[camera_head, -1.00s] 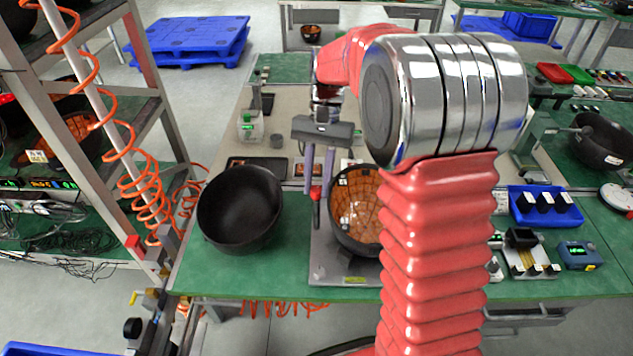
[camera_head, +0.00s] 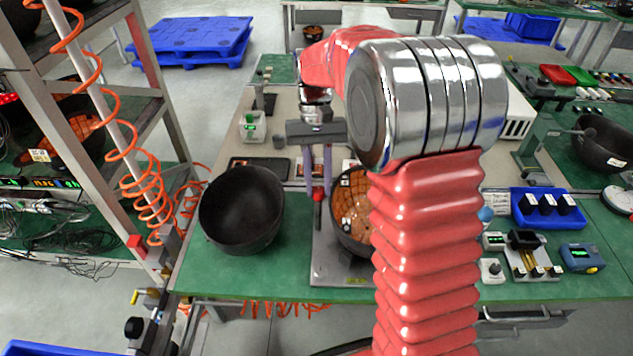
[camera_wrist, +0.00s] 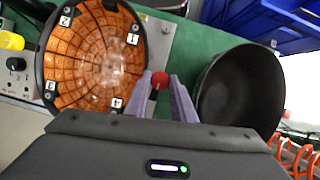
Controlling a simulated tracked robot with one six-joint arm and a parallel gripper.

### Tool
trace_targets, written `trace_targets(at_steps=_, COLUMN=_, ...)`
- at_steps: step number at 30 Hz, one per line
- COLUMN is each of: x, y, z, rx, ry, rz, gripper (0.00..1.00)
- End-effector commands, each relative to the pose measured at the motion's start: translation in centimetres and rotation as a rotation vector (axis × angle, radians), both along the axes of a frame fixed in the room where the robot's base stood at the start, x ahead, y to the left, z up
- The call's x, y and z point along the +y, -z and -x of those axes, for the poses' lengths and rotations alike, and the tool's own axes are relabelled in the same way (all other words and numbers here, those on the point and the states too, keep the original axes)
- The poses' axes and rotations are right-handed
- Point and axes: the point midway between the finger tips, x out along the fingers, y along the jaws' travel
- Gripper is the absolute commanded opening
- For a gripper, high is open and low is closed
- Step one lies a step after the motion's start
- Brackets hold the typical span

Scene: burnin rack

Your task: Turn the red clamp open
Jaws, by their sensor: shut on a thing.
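The red clamp (camera_head: 318,194) stands at the left edge of a metal plate, beside the bowl with the orange tiled inside (camera_head: 352,200). In the wrist view the clamp's red knob (camera_wrist: 160,80) sits between the tips of my gripper (camera_wrist: 160,88). My gripper (camera_head: 318,188) points down from above and its two purple fingers are shut on the clamp. The tiled bowl also shows in the wrist view (camera_wrist: 92,55), with number labels on its inside. My arm hides the bowl's right part in the head view.
An empty black bowl (camera_head: 242,210) stands just left of the clamp on the green table. The metal plate (camera_head: 335,270) lies under the tiled bowl. A blue tray of black blocks (camera_head: 548,208) and small devices are at right. A rack (camera_head: 150,150) with an orange coiled hose stands at left.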

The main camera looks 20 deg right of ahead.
Motion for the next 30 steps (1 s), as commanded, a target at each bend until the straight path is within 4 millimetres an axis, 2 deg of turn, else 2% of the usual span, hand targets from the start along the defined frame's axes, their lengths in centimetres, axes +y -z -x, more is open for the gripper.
trace_targets(at_steps=1, x=0.0, y=-0.2, z=-0.3, rx=-0.012, ry=0.001, rz=0.0, gripper=0.0)
trace_targets(at_steps=2, x=0.0, y=-0.2, z=-0.3, rx=-0.012, ry=0.001, rz=0.0, gripper=0.23)
trace_targets(at_steps=9, x=0.0, y=-0.1, z=-0.2, rx=-0.006, ry=0.0, rz=0.0, gripper=0.4)
trace_targets(at_steps=20, x=0.0, y=-0.3, z=-0.2, rx=-0.002, ry=0.001, rz=0.0, gripper=0.42)
trace_targets(at_steps=25, x=-0.1, y=-1.6, z=-0.8, rx=-0.004, ry=0.001, rz=0.0, gripper=0.42)
trace_targets(at_steps=30, x=-0.3, y=-3.8, z=-1.7, rx=-0.004, ry=0.001, rz=0.0, gripper=0.42)
